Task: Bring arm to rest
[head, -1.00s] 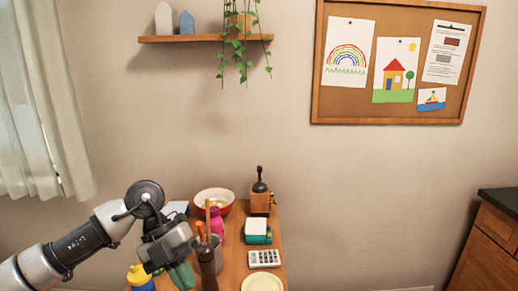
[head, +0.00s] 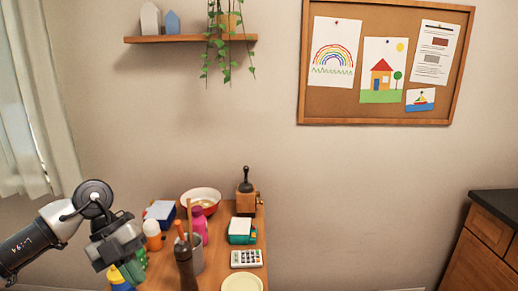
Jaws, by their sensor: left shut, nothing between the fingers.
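My left arm comes in from the left edge of the head view. My left gripper (head: 115,247) is shut and empty. It hangs over the left end of the wooden table (head: 223,270), in front of a yellow-topped blue container (head: 120,284) and a green item (head: 132,270), and partly hides them. I cannot tell whether it touches either one. My right gripper is not in view.
A cabinet (head: 490,245) stands at right. Open floor space lies between.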

